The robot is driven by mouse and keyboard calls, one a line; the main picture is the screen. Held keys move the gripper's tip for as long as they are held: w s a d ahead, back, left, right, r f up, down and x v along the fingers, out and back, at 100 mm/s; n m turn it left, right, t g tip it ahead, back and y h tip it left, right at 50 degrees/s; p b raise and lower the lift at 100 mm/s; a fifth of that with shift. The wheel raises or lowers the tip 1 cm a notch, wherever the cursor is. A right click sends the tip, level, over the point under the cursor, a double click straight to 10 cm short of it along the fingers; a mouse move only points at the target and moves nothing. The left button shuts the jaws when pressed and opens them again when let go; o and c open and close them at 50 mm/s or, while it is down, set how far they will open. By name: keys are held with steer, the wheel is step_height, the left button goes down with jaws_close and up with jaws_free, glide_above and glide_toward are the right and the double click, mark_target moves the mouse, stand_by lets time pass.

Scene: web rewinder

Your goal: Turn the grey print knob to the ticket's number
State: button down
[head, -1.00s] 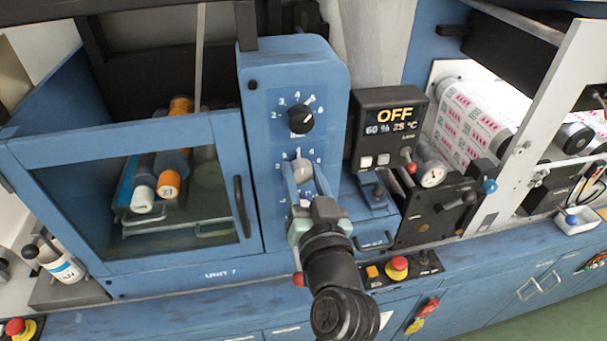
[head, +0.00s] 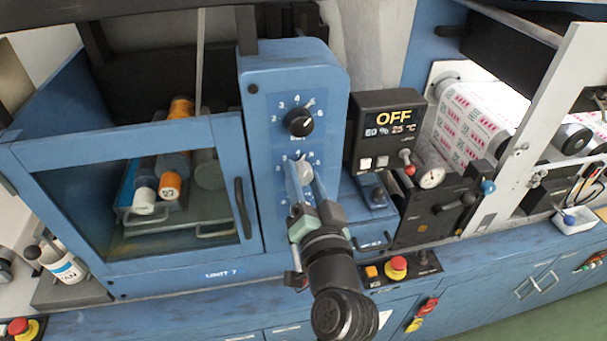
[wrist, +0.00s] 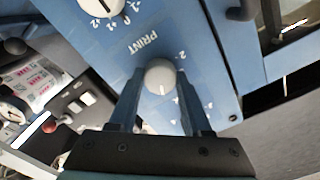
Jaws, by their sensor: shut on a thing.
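The grey print knob (wrist: 159,76) is on the blue panel, with the word PRINT beside it in the wrist view. A short white line on its face points toward my palm in that view. It also shows in the head view (head: 305,172). My gripper (wrist: 160,92) is shut on the knob, one finger on each side; it shows in the head view too (head: 306,178). The fingers and palm cover much of the knob's scale; a 2 is readable in the wrist view. I cannot make out the ticket or its number.
A black knob (head: 299,122) sits above on the same panel (head: 260,75). A pale knob (wrist: 103,6) shows at the top of the wrist view. A black display box (head: 372,135) reading OFF and a lever stand to the right; a door handle (head: 244,208) is to the left.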

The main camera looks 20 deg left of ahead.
steer(key=shift+m+p, duration=0.45)
steer(key=shift+m, duration=1.15)
steer(key=shift+c, duration=1.7)
jaws_free()
steer(key=shift+s+d+f, duration=0.1)
steer(key=b+v, duration=0.4)
steer(key=v, duration=0.8)
steer(key=shift+s+d+b, duration=0.2)
steer(key=shift+s+b, duration=0.1)
steer(key=shift+b, duration=0.05)
